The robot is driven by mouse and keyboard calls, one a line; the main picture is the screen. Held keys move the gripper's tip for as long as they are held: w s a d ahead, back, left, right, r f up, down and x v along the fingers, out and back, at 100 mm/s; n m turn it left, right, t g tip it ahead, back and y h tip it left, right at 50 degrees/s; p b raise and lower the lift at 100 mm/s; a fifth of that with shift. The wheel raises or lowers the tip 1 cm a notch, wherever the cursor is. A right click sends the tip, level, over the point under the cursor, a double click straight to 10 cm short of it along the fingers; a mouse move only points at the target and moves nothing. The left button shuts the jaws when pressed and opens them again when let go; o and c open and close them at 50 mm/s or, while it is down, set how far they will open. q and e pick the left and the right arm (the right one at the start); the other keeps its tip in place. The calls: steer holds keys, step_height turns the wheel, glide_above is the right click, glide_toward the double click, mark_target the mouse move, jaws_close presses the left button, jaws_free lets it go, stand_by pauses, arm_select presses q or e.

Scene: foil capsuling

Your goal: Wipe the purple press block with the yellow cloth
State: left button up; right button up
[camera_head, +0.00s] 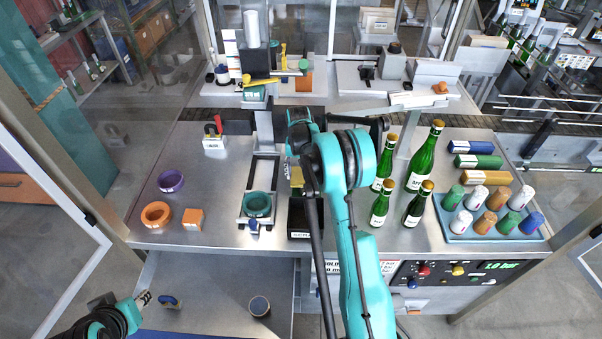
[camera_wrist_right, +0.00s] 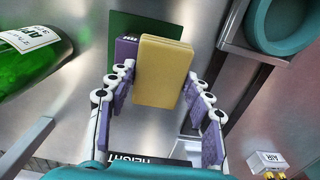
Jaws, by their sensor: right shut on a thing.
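The yellow cloth (camera_wrist_right: 163,70), a folded pad, is between the fingers of my right gripper (camera_wrist_right: 158,90) in the right wrist view, and the gripper is shut on it. The purple press block (camera_wrist_right: 126,52) shows just beyond the cloth's left edge, partly hidden by it. I cannot tell whether they touch. In the head view the cloth (camera_head: 297,176) shows only in part beside my right arm, which hides most of that gripper. My left gripper (camera_head: 144,298) is at lower left, away from the block; its opening is too small to judge.
A dark green plate (camera_wrist_right: 150,24) lies behind the cloth. Green bottles (camera_head: 423,160) and a blue tray (camera_head: 465,237) of foil capsules stand right of my arm. A teal ring (camera_head: 257,204) sits in a fixture at its left. The table's left part has bare room.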

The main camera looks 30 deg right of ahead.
mark_target(299, 174)
steer(key=shift+w+a+r+p, duration=0.15)
steer(key=shift+a+r+p, duration=0.1)
steer(key=shift+r, duration=0.35)
steer(key=shift+w+a+r+p, duration=0.1)
steer(key=shift+r+p, duration=0.1)
steer(key=shift+r, duration=0.35)
steer(key=shift+s+d+r+p, duration=0.15)
steer(key=shift+d+r+p, duration=0.05)
steer(key=shift+r, duration=0.2)
steer(key=shift+s+d+r+p, duration=0.1)
steer(key=shift+d+r+p, duration=0.05)
steer(key=shift+r, duration=0.6)
steer(key=shift+w+a+r+p, duration=0.1)
steer(key=shift+r+p, duration=0.15)
steer(key=shift+r, duration=0.15)
steer(key=shift+w+a+r+p, duration=0.1)
steer(key=shift+r+p, duration=0.15)
steer(key=shift+r, duration=0.1)
steer(key=shift+s+d+r+p, duration=0.15)
steer(key=shift+r+p, duration=0.3)
steer(key=shift+r, duration=0.55)
arm_select(q)
steer(key=r, duration=0.1)
steer(key=w+r, duration=0.1)
steer(key=r, duration=0.1)
steer(key=shift+d+r, duration=0.15)
steer(key=shift+d, duration=0.05)
steer(key=shift+w, duration=0.1)
